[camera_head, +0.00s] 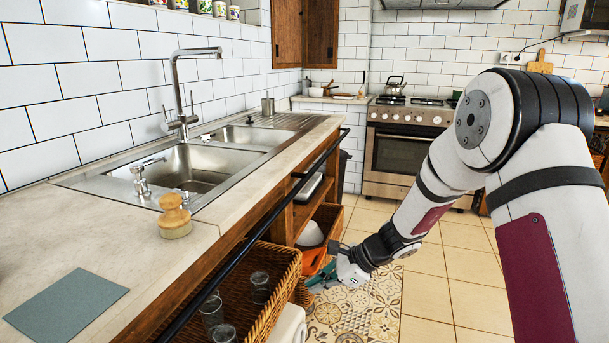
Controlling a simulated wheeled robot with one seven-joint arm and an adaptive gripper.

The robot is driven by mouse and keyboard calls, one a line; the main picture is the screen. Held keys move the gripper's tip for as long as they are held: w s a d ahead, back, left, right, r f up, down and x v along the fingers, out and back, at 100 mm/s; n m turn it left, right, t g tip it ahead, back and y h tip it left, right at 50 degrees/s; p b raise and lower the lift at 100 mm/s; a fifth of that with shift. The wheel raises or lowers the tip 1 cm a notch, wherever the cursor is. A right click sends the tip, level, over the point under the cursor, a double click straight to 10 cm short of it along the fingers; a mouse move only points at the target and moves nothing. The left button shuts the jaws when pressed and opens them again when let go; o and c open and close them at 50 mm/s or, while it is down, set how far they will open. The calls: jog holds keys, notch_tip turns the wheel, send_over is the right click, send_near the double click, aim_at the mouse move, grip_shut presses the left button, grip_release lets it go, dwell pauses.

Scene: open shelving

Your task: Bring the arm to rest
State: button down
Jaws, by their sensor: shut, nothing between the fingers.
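My arm comes in from the right and reaches down and left, in front of the counter. My gripper (322,277) is at its far end, low beside the open shelving (283,222). The fingers are small in view and look closed, with nothing seen held. The gripper is close to an orange container (312,262) on the lower shelf. I cannot tell whether they touch.
A dark rail (262,217) runs along the counter edge. A wicker basket (276,300) with several glasses sits below it. A wooden brush (174,216) and a grey mat (66,304) lie on the counter near the sink (190,165). Tiled floor (450,268) is open toward the stove (395,155).

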jog(key=s+d+r+n+g+h, duration=0.25)
jog(key=s+r+n, duration=0.85)
jog(key=s+r, duration=0.75)
jog(key=s+d+r+n+h, duration=0.1)
jog(key=s+d+n+h, duration=0.4)
jog(key=s, duration=0.7)
jog(key=s+d+r+n+h, duration=0.1)
jog(key=s+d+r+n, duration=0.15)
jog(key=s+d, duration=0.8)
notch_tip(320, 180, up, 26)
jog(key=s+a+t+p, duration=0.2)
jog(key=t+p, duration=0.2)
jog(key=p, duration=2.1)
jog(key=shift+p, duration=0.35)
